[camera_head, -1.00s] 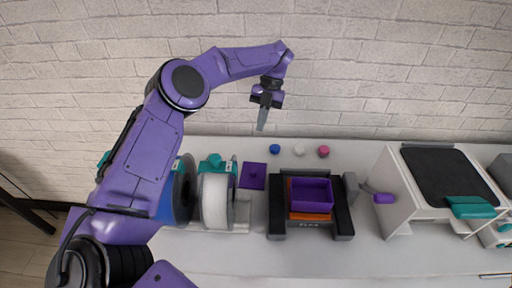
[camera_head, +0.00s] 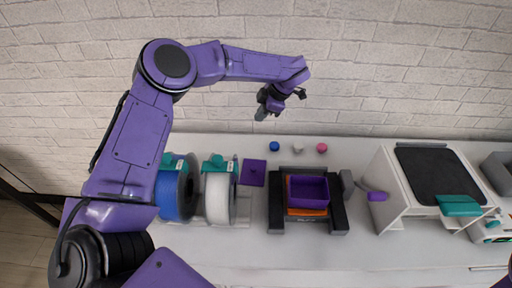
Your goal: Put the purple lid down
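The purple lid (camera_head: 254,172), a flat square with a small knob, lies on the white table between the white spool and the dark machine. My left gripper (camera_head: 262,114) is raised behind and above the lid, in front of the brick wall, clear of it. No object shows in this gripper, and at this angle I cannot tell whether its fingers are apart. A purple open box (camera_head: 309,191) sits on an orange piece (camera_head: 307,212) in the dark machine (camera_head: 277,213). My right gripper is not in view; a bit of purple arm shows at the lower right corner.
A blue spool (camera_head: 170,194) and a white spool (camera_head: 217,198) stand left of the lid. Blue (camera_head: 274,146), white (camera_head: 298,149) and pink (camera_head: 322,148) small items lie behind the machine. A white-sided machine (camera_head: 402,190) stands at right. The table front is clear.

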